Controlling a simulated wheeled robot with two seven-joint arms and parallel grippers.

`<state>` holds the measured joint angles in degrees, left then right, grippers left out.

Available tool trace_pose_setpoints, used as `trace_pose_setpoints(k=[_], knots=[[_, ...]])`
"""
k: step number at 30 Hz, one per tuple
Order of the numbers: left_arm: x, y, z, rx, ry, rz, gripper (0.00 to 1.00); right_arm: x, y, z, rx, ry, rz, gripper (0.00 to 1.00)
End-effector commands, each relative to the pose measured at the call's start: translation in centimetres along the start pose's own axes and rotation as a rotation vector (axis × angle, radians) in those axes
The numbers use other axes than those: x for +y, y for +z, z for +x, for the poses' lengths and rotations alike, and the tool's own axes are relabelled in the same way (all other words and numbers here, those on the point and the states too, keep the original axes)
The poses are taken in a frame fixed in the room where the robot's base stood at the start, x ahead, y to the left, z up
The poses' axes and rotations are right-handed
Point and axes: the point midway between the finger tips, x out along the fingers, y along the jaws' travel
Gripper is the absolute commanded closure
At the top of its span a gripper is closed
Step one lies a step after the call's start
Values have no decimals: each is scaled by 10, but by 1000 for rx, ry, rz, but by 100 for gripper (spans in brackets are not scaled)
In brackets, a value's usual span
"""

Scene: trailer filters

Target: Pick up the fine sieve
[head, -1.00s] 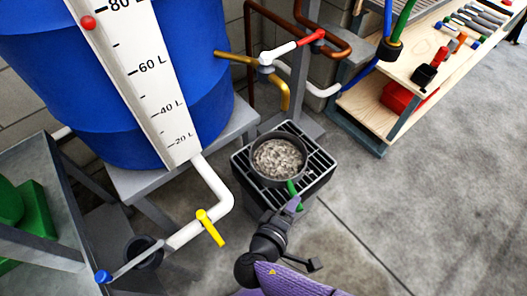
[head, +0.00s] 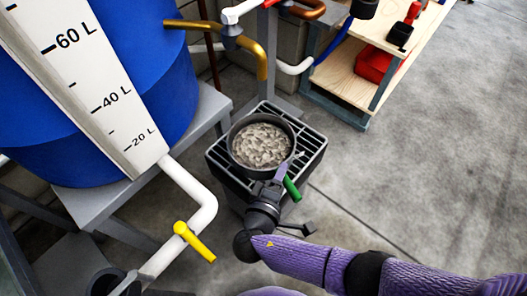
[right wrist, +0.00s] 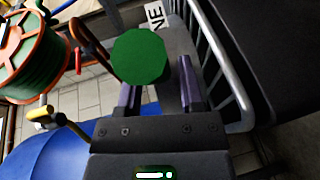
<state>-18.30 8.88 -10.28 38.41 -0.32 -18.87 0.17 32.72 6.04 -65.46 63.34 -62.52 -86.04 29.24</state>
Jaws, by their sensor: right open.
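The fine sieve (head: 235,152) is a round dark pan filled with grey gravel, sitting on a black slatted grate. Its green handle (head: 292,189) sticks out toward the lower right. My right gripper (head: 281,174) is at the handle, its purple fingertip beside it near the rim. In the right wrist view the round green handle end (right wrist: 140,55) shows close, at the two open fingers (right wrist: 160,88). Whether the fingers touch it I cannot tell. A white label reading "NE" (right wrist: 155,18) shows behind it. My left gripper is not in view.
A blue barrel (head: 125,60) with a litre scale stands left on a grey stand. A white pipe (head: 200,195) with a yellow valve lever (head: 195,241) runs near my arm. Brass pipes (head: 250,45) hang behind the grate. A wooden shelf (head: 345,80) is at the upper right; floor is open on the right.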

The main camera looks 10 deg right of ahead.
Motion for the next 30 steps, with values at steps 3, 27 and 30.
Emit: trace_pose_setpoints(k=[3, 27, 30], knots=[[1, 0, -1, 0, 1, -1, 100, 1, 0, 0, 0, -1, 0, 52], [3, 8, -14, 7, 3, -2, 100, 23, -2, -4, 2, 5, 4, 100], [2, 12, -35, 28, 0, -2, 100, 57, -5, -10, 2, 11, 9, 100]])
